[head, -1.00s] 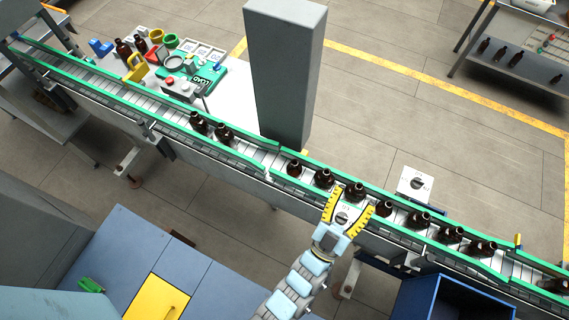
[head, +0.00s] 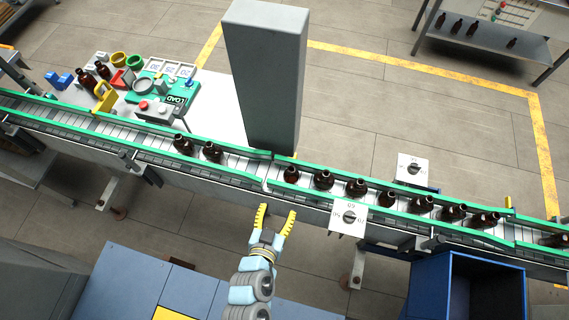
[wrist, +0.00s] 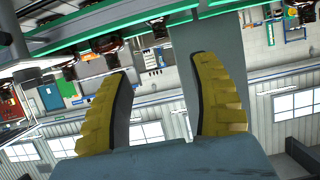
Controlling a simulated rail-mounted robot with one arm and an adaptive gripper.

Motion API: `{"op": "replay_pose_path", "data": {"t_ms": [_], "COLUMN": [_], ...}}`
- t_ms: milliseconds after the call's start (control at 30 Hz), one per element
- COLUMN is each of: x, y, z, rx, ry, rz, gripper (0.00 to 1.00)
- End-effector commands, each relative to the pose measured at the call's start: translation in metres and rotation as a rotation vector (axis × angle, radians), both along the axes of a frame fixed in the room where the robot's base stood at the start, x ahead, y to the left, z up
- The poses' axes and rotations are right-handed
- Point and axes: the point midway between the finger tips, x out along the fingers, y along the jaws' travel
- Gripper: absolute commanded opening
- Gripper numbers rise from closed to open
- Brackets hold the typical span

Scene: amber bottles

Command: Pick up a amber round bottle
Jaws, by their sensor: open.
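Several amber round bottles stand in a row on the conveyor, among them one at the row's left end (head: 291,175), one beside it (head: 324,180) and one near the row's middle (head: 356,188). Two more amber bottles (head: 183,144) (head: 213,152) stand farther left on the belt. My gripper (head: 274,211) is open and empty, in front of the conveyor's near side and apart from the bottles. In the wrist view its two yellow fingers (wrist: 165,95) are spread with nothing between them. Dark bottles show blurred at the top of the wrist view.
The conveyor (head: 246,173) has green side rails. A grey column (head: 265,75) stands behind it. A white dial panel (head: 348,218) is on its near side. A blue bin (head: 465,290) stands at lower right. A cluttered white table (head: 215,110) is behind the belt at left.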

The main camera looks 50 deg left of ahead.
Motion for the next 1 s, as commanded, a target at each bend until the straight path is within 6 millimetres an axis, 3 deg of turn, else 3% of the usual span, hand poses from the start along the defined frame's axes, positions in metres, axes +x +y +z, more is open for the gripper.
{"op": "replay_pose_path", "data": {"t_ms": [267, 1000], "x": [0.010, 0.072], "y": [0.006, 0.048], "z": [-0.009, -0.041], "rx": [-0.005, -0.008], "ry": [0.006, 0.004], "rz": [-0.009, -0.006], "gripper": [0.61, 0.61]}}
